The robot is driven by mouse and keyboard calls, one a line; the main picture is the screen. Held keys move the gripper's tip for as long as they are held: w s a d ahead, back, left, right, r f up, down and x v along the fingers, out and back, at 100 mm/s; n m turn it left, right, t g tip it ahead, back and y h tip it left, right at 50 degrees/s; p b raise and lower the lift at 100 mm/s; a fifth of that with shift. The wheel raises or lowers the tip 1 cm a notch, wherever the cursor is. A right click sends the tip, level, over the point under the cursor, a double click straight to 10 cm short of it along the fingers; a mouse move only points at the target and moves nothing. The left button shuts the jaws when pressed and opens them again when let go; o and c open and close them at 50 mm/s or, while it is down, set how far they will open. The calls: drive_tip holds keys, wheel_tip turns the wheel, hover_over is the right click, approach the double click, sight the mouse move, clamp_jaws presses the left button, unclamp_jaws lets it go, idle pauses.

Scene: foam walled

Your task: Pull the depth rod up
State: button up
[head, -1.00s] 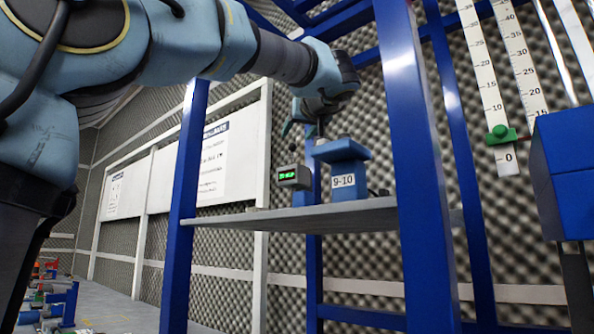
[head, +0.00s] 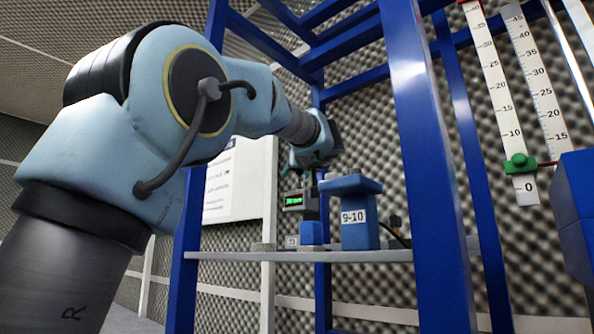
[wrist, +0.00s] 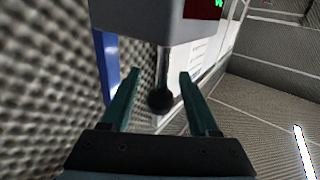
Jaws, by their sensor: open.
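A thin metal rod ending in a black ball knob (wrist: 160,98) sticks out of a grey box (wrist: 150,20) with a green lit display; it looks like the depth rod. In the wrist view my gripper (wrist: 160,76) is open, with one green finger on each side of the rod. The knob lies between the fingers, with gaps visible on both sides. In the head view the small display unit (head: 293,201) sits above the shelf, and my gripper (head: 287,174) is just above and left of it. The rod cannot be made out there.
A blue block labelled 9-10 (head: 360,212) and a smaller blue block (head: 311,233) stand on the grey shelf (head: 350,257). Blue frame posts (head: 425,160) surround it. Scales with a green slider (head: 520,163) hang at right. Foam walls stand behind.

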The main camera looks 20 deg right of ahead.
drive_tip(key=shift+c, duration=0.3)
clamp_jaws()
idle(1.1)
